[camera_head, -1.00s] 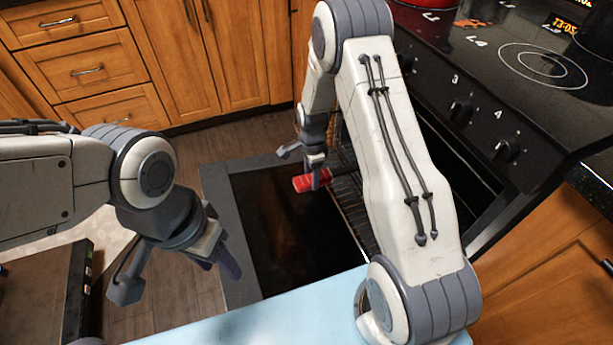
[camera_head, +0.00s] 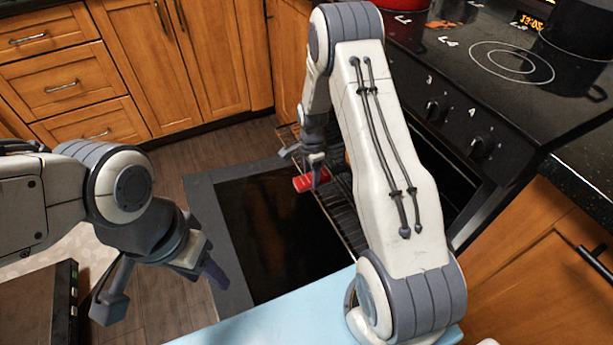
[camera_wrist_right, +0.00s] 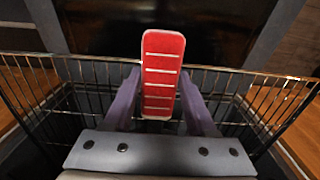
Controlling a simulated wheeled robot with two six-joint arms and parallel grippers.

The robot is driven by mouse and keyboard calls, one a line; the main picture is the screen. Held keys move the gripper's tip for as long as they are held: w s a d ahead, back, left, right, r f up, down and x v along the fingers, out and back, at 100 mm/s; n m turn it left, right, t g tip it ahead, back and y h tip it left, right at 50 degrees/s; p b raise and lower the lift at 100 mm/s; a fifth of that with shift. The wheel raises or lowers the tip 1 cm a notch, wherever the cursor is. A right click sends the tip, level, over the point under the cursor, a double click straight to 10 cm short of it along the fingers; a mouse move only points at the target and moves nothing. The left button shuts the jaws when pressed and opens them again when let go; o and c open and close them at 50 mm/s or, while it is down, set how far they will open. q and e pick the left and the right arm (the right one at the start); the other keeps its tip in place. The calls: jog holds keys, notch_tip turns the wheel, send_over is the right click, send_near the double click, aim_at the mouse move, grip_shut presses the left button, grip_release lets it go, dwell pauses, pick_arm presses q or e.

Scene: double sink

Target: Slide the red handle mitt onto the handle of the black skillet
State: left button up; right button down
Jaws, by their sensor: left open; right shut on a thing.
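The red handle mitt (camera_head: 310,181) is in my right gripper, above the pulled-out oven rack and open oven door in the head view. In the right wrist view the mitt (camera_wrist_right: 162,75) is a flat red piece with pale cross stripes, pointing away between the two fingers. My right gripper (camera_wrist_right: 160,104) is shut on its near part. My left gripper (camera_head: 160,290) is open and empty, left of the oven door. I cannot make out the black skillet or its handle. A black vessel (camera_head: 585,30) on the cooktop is cut off at the top right.
The oven door (camera_head: 270,235) hangs open, with a wire rack (camera_head: 343,215) partly out. The rack's wires (camera_wrist_right: 75,72) are close around the right gripper. A red pot (camera_head: 402,4) stands on the cooktop (camera_head: 470,90). Wooden cabinets (camera_head: 200,60) line the back.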

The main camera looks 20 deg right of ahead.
jog(key=shift+d, duration=1.35)
jog(key=shift+c, duration=0.6)
grip_release()
notch_tip(320, 180, up, 10)
jog(key=p, duration=0.2)
jog(key=shift+r+p, duration=0.25)
jog(key=shift+p, duration=0.1)
jog(key=shift+a, duration=0.1)
